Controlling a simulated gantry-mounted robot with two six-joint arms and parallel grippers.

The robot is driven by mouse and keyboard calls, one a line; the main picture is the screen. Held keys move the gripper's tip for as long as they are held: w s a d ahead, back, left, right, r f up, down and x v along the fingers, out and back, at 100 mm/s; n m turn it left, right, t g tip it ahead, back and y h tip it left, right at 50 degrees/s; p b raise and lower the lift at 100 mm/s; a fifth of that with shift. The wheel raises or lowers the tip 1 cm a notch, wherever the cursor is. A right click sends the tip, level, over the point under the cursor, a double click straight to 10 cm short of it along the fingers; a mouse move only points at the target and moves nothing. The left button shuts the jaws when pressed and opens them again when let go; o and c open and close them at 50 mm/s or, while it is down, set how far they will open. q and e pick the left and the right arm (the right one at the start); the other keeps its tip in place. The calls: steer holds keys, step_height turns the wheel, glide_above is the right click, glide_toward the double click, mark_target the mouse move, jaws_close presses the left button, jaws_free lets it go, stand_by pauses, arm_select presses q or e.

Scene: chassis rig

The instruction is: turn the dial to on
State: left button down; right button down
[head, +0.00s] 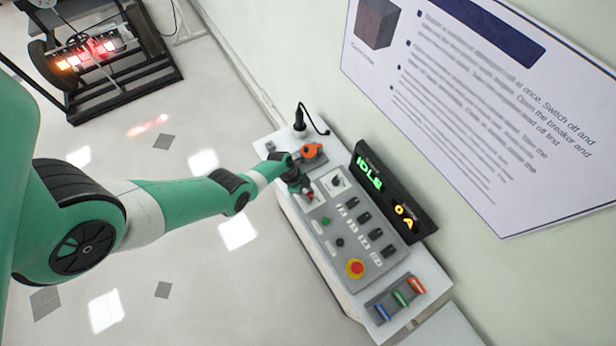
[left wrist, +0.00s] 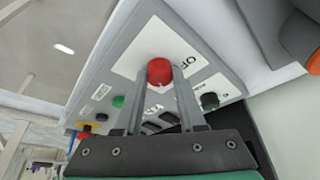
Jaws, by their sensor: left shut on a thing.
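A red round knob (left wrist: 159,71), the dial, sits on a white plate with the label OFF beside it on the grey control panel. My left gripper (left wrist: 161,76) is shut on this red knob, with a finger on either side of it. In the head view my left gripper (head: 308,193) reaches down to the upper part of the panel (head: 327,252) and hides most of the knob. I cannot tell which way the knob points. My right gripper is not in view.
Beside the knob are a black knob (head: 337,182) on a white plate and an orange part (head: 312,151). Lower are black switches, a green button (head: 325,221) and a red emergency stop (head: 355,268). A display (head: 369,174) reads IDLE and 0 A.

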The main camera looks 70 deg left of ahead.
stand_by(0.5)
arm_select(q)
steer(key=c, duration=0.5)
jaws_free()
steer(key=shift+r, duration=0.1)
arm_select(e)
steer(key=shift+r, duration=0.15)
